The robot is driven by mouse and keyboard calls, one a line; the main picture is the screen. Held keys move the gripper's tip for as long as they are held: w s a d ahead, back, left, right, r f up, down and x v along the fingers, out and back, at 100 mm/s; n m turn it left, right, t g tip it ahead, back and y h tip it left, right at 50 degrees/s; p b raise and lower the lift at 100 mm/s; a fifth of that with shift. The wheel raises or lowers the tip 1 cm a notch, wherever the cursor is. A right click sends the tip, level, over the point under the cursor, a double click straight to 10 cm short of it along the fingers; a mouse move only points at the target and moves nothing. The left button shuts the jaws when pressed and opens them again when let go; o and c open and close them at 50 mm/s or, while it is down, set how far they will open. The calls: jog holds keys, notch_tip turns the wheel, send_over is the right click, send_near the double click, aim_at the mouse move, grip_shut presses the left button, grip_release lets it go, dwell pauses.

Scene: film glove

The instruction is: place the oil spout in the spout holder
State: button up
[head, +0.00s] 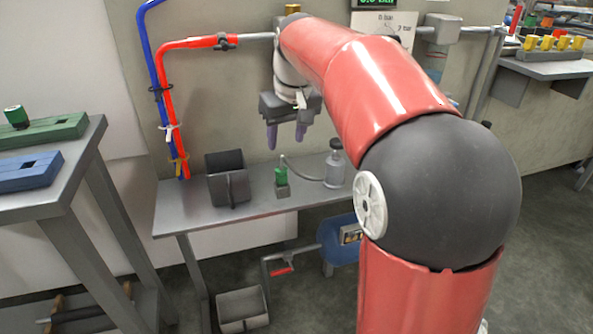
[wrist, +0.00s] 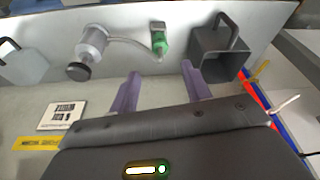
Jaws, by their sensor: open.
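A small green piece (head: 281,177) stands upright on a small grey base (head: 283,192) on the metal table. A thin grey tube runs from it to a grey bottle (head: 335,170) on its right. I take the green piece for the oil spout and the base for its holder, but cannot tell surely. The wrist view shows the green piece (wrist: 160,43), its base (wrist: 157,25) and the bottle (wrist: 92,42). My gripper (head: 286,138) is open and empty, above and behind the green piece. In the wrist view its purple fingers (wrist: 160,70) are apart, with the green piece beyond the gap.
A dark open box with a handle (head: 228,180) stands left of the green piece, close to one finger in the wrist view (wrist: 218,55). Red and blue pipes (head: 168,110) run up the wall at left. The table (head: 190,218) has bare room at its front.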

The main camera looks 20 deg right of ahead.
jog(key=s+f+m+t, duration=0.1)
jog(key=s+f, duration=0.4)
jog(key=s, duration=0.8)
jog(key=s+f+m+t, duration=0.1)
jog(key=s+f, duration=0.4)
jog(key=s, duration=0.7)
jog(key=shift+s+a+h, duration=0.3)
jog(key=shift+s, duration=0.1)
